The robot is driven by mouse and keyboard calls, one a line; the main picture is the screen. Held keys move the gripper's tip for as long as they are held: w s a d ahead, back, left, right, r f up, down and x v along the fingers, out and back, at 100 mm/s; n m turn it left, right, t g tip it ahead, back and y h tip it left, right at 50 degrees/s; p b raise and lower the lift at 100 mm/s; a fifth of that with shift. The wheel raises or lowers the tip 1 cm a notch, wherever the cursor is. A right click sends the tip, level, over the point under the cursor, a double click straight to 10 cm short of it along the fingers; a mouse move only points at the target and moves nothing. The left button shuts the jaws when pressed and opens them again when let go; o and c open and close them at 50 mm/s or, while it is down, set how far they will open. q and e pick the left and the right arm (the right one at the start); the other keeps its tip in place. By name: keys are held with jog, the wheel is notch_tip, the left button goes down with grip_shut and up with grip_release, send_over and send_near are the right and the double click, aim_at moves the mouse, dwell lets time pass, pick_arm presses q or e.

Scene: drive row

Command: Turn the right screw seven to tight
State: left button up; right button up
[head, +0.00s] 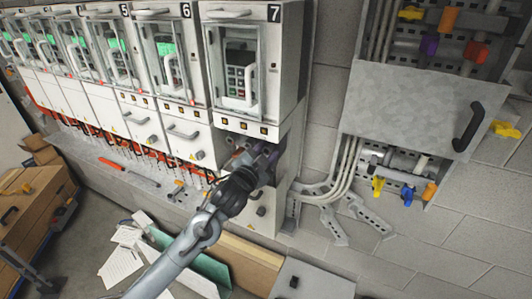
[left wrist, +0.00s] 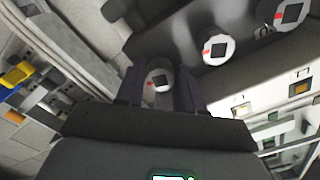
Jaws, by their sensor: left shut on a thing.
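My left gripper (head: 264,158) reaches into the open bay under the cabinet marked 7 (head: 255,60). In the left wrist view its two dark fingers (left wrist: 160,76) stand on either side of the right screw (left wrist: 160,84), a pale round head with a black square and a red mark on its left side. The fingers are shut on it. A second screw (left wrist: 215,49) and a third screw (left wrist: 289,16) with the same look sit in a row up and to the right, apart from the gripper. In the head view the gripper hides the screws. My right gripper is not in view.
More cabinets, such as the one marked 6 (head: 180,60), run off to the left. A grey panel with a black handle (head: 468,126) hangs on the right wall. Grey conduits (head: 335,190) run beside the bay. Papers (head: 122,250) and wooden boxes (head: 35,205) lie lower left.

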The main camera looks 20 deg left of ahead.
pick_arm(q)
jog(key=shift+f+m, duration=0.1)
jog(key=shift+m, duration=0.9)
jog(key=o, duration=0.9)
jog(key=shift+o, duration=0.2)
jog(key=shift+s+b, duration=0.45)
jog(key=shift+s, duration=0.2)
jog(key=s+a+b, duration=0.1)
jog(key=s+b, duration=0.1)
jog(key=s, duration=0.7)
jog(key=shift+s, duration=0.2)
